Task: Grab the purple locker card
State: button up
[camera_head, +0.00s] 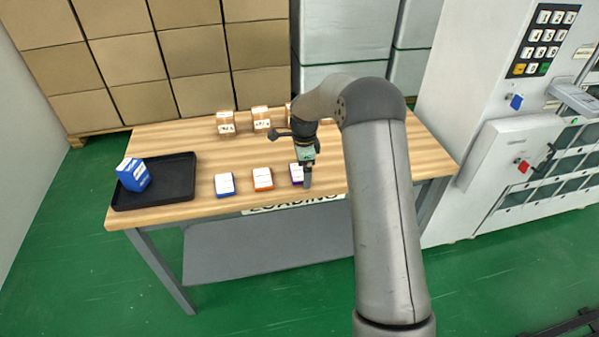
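The purple locker card (295,174) lies on the wooden table near its front edge, the rightmost of a row of three white-topped cards. It has a purple edge and a white top, partly hidden by my gripper. My gripper (307,185) points down at the card's right side, close to it or in front of it. Whether the fingers touch the card, or are open or shut, cannot be made out at this size.
An orange card (262,179) and a blue card (224,185) lie to the left. A black tray (180,190) holds a blue box (133,174). Small brown boxes (226,122) stand at the back of the table (170,135). A vending machine (480,130) stands right.

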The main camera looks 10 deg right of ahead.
jog(key=c, duration=1)
